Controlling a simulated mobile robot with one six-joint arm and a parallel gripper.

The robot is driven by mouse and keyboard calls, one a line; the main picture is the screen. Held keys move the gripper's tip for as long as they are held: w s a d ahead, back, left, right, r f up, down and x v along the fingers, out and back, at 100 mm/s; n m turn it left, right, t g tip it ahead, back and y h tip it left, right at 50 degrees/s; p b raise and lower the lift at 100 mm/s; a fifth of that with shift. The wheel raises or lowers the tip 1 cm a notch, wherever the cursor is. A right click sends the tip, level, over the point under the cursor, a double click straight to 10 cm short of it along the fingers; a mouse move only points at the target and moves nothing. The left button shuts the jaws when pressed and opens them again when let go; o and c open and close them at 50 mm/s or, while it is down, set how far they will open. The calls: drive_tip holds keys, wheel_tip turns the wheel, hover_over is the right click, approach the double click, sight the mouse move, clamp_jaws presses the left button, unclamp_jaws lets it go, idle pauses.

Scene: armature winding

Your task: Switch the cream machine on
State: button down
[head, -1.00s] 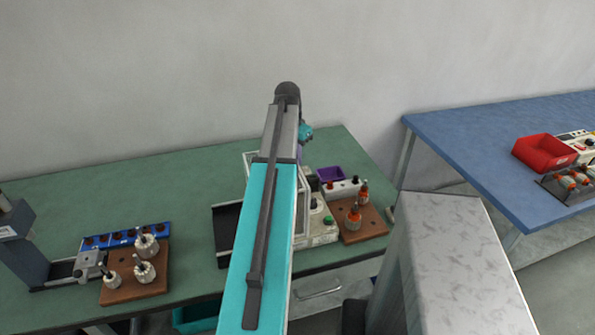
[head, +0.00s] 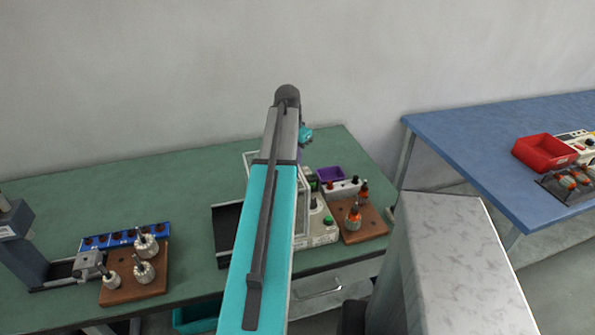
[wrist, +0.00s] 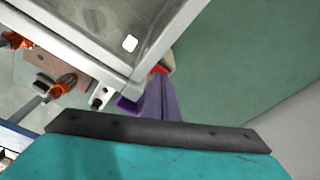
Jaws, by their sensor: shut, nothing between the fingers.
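The cream machine (head: 320,232) stands on the green bench, largely hidden behind my arm in the head view. A green button (head: 328,220) shows on its front right. Its pale-framed clear guard (wrist: 115,70) fills the upper left of the wrist view. A small red part with a cream piece (wrist: 168,56) shows beside the guard's corner, partly covered by my fingers; I cannot tell whether it is a switch. My gripper (wrist: 159,78), with purple fingers, is shut and empty. Its tips are close to that red part; contact cannot be told.
A wooden board (head: 362,228) with orange-topped parts stands right of the machine, a purple tray (head: 329,174) behind it. A black tray (head: 226,232) lies to the left. Another wooden board (head: 125,287) holds several pale parts. The bench's back left is clear.

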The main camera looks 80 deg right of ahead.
drive_tip(key=shift+r, duration=0.15)
wheel_tip(320, 180, up, 7)
drive_tip(key=p, duration=0.4)
drive_tip(key=shift+p, duration=0.35)
idle(0.4)
idle(0.5)
